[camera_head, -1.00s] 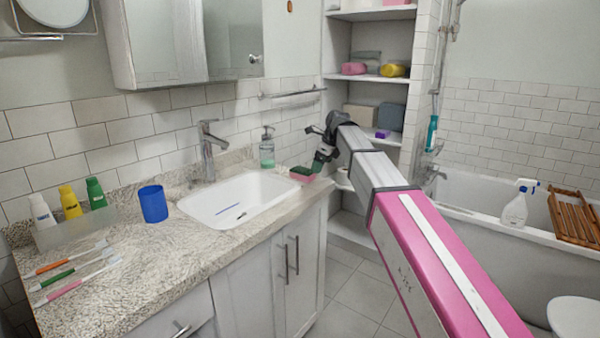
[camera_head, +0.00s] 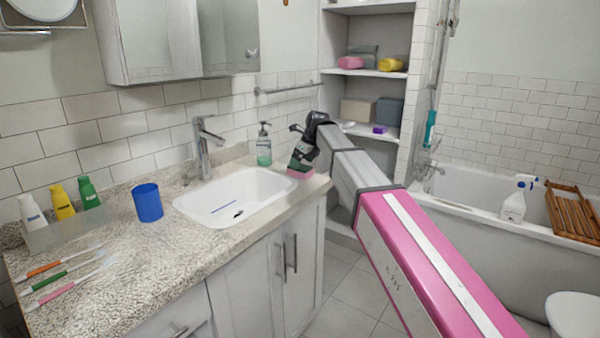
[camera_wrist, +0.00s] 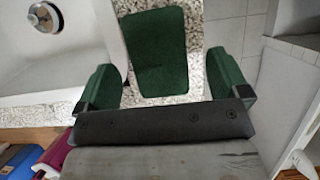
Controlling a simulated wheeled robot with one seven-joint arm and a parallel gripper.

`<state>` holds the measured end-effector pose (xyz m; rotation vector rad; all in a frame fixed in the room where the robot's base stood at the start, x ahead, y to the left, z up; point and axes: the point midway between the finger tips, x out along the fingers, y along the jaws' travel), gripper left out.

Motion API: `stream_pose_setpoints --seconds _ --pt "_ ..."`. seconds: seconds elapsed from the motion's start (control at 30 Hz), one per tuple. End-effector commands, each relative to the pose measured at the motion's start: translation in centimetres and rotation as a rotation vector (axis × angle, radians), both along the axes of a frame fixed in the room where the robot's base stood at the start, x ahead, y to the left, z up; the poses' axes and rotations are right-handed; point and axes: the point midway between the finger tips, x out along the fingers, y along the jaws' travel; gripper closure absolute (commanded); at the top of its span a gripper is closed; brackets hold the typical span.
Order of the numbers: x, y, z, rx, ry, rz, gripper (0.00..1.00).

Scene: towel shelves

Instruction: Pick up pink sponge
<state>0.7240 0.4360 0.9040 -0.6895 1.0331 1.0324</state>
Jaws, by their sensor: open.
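The pink sponge (camera_head: 300,174) lies at the right end of the counter, just right of the sink. In the wrist view the dark green upper face of the sponge (camera_wrist: 157,50) shows between and beyond my two green fingers, with speckled counter visible on both sides of it. My gripper (camera_head: 302,157) is just above the sponge in the head view. In the wrist view my gripper (camera_wrist: 165,88) is open, with one finger on each side and nothing held. Whether the fingers reach down beside the sponge I cannot tell.
The sink (camera_head: 235,197) is left of the sponge, with a soap bottle (camera_head: 264,147) behind it and a faucet (camera_head: 205,140) farther left. A blue cup (camera_head: 148,203) stands on the counter. Shelves (camera_head: 368,73) are behind my arm. The counter's front edge is close to the sponge.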

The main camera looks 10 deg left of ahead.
Motion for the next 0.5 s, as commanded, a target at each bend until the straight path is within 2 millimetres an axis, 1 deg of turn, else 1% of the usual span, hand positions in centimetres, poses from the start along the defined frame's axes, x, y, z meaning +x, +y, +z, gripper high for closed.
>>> stream_pose_setpoints --seconds 0.03,0.1,0.2,0.3,0.5 --pt "-0.2 0.1 -0.8 -0.001 0.0 0.0 0.06" --pt "-0.1 0.4 -1.8 -0.001 0.001 0.0 0.06" --pt "0.2 0.8 -2.9 -0.001 0.0 0.0 0.06" --pt "0.2 1.0 -3.3 0.0 -0.002 0.001 0.06" --pt "0.2 1.0 -3.3 0.0 -0.002 0.001 0.06"
